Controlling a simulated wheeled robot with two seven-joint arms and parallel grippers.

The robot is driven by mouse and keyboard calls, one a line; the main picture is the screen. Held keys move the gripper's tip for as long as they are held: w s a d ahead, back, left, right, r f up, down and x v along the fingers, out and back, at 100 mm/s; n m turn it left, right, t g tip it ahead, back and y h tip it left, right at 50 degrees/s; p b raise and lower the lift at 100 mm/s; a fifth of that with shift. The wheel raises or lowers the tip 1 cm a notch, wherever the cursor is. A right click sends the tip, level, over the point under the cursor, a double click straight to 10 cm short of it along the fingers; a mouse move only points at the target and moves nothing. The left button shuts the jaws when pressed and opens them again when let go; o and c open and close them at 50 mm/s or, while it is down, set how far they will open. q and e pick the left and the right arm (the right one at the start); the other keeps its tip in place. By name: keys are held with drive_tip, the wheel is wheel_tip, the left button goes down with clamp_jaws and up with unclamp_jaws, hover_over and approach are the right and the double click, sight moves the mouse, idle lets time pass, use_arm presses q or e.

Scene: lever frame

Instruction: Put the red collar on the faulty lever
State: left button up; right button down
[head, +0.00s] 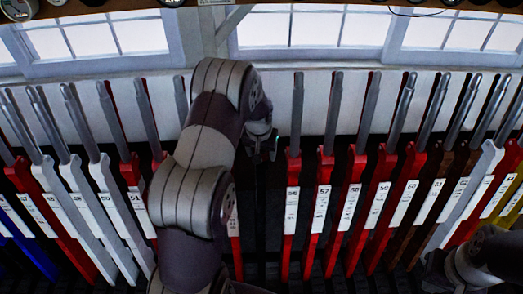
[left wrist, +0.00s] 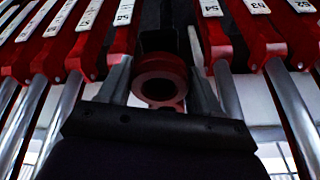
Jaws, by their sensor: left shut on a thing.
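The red collar (left wrist: 160,82) is a thick ring with a dark hole, held between the two fingers of my left gripper (left wrist: 162,95) in the left wrist view. In the head view my left gripper (head: 265,143) is at the dark gap in the lever row, left of red lever 56 (head: 292,205). My left arm hides much of the gripper, and the collar cannot be made out there. I see no lever through the collar's hole. Nothing legible marks which lever is faulty. My right gripper is not in view; only part of my right arm shows at lower right.
Levers with metal handles stand close together on both sides: red ones (head: 323,200), white ones (head: 87,215), brown ones and a blue one. In the left wrist view red levers (left wrist: 257,40) flank the dark gap. A shelf with round instruments runs above the windows.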

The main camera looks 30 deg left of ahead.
use_arm(q)
drive_tip(key=shift+f+b, duration=0.4)
drive_tip(key=shift+f, duration=0.3)
drive_tip(key=o, duration=1.1)
drive_tip(key=shift+o, duration=0.6)
drive_tip(key=p+v, duration=0.6)
drive_tip(key=v, duration=0.2)
drive_tip(key=shift+w, duration=0.1)
drive_tip(key=shift+s+r+p, duration=0.2)
drive_tip(key=shift+r+p, duration=0.15)
drive_tip(key=shift+r, duration=0.2)
